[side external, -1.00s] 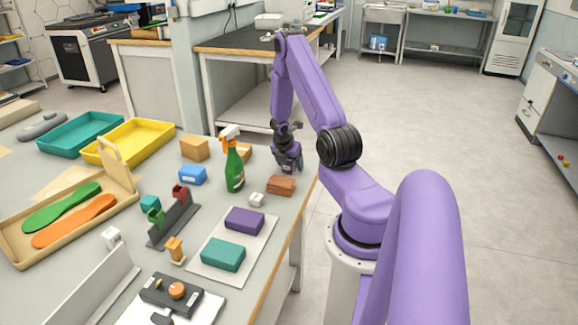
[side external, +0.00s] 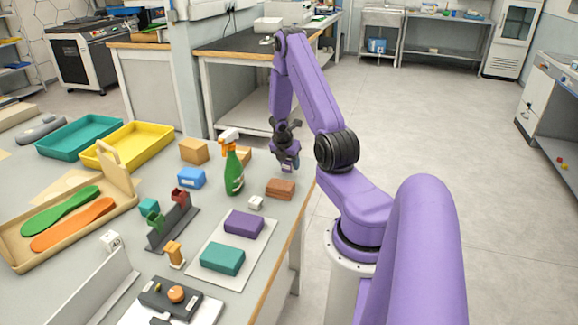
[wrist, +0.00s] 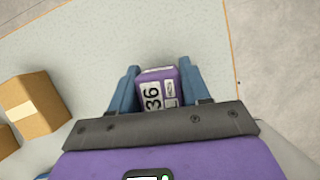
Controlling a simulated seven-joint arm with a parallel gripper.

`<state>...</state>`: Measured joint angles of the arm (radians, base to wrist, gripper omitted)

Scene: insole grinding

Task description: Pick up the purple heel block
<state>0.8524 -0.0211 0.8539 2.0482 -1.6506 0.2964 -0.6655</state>
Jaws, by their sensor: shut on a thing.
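A purple heel block (wrist: 157,88) with a white label reading 36 sits between the two blue fingers of my gripper (wrist: 156,86) in the wrist view. The fingers are shut on its two sides. In the side view my gripper (side external: 287,163) points down at the far right part of the table, behind the brown block, and the block in it is small and mostly hidden. I cannot tell how far the block is above the table. Another purple block (side external: 243,223) lies on a white sheet beside a teal block (side external: 222,258).
A green spray bottle (side external: 234,172) stands left of my gripper, and a brown block (side external: 280,188) lies in front of it. Cardboard boxes (wrist: 32,104) are to the left in the wrist view. The table's right edge (side external: 300,215) is close, with open floor beyond.

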